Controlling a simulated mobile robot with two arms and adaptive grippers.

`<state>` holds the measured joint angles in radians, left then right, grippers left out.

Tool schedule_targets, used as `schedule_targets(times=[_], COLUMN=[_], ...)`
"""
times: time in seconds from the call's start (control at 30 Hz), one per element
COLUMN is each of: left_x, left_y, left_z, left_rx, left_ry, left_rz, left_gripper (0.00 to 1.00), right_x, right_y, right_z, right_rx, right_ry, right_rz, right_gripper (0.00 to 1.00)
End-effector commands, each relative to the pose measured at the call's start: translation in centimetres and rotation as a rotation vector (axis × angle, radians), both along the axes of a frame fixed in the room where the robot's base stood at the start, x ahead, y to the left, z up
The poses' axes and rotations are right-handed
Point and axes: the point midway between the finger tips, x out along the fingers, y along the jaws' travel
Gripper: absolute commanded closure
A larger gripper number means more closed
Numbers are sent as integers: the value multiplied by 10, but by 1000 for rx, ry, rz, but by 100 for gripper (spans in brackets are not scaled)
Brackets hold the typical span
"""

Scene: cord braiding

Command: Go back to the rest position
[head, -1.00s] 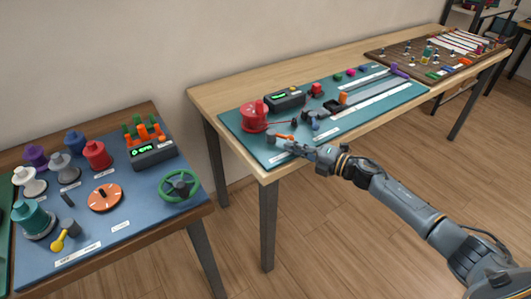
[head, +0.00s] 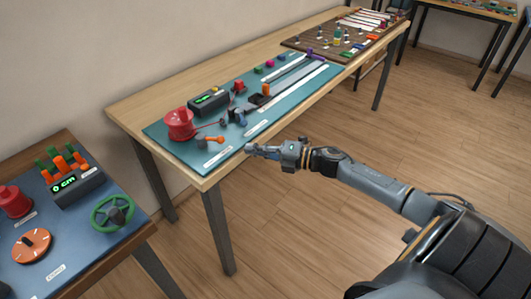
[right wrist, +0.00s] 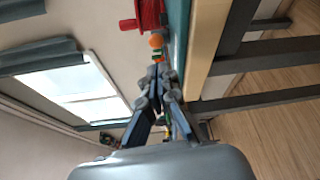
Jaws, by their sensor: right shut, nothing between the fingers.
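My right gripper (head: 250,149) is shut and empty in the head view. It hangs in the air at the front edge of the wooden table with the teal mat (head: 175,143). In the right wrist view its fingers (right wrist: 158,75) are together, with a red part (right wrist: 150,14) and an orange piece (right wrist: 156,41) beyond the tips. On the mat sit a red spool (head: 180,124), an orange-tipped lever (head: 213,140) and a black display box (head: 208,101). My left gripper is not in view.
A second table at the left holds a blue mat (head: 60,245) with a green handwheel (head: 112,213), an orange dial (head: 32,245) and a display box (head: 77,186). A brown board (head: 330,42) lies at the far end of the wooden table. Open floor (head: 310,225) lies in front.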

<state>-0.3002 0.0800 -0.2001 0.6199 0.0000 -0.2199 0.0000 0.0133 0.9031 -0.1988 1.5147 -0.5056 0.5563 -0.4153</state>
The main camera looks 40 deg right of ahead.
Motion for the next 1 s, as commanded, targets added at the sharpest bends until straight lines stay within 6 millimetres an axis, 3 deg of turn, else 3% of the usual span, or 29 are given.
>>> schedule_targets(times=[0.1, 0.3, 0.57, 0.67, 0.77, 0.87, 1.0], left_x=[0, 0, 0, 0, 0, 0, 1], left_y=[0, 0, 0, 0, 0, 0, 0], left_z=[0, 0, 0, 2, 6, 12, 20], left_rx=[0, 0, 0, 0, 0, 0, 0], left_ry=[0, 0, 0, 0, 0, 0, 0], left_rz=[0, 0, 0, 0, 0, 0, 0], left_gripper=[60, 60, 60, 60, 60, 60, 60], right_x=[-17, -31, -34, -33, -33, -42, -78], right_y=[-9, -17, -19, -24, -42, -64, -83], right_z=[0, 2, 2, -8, -43, -103, -203], right_rx=[0, 0, 1, 29, 115, 246, 431], right_ry=[4, 1, 1, 27, 113, 253, 479], right_rz=[5, 10, 10, -25, -135, -308, -566], right_gripper=[100, 100, 100, 100, 100, 100, 100])
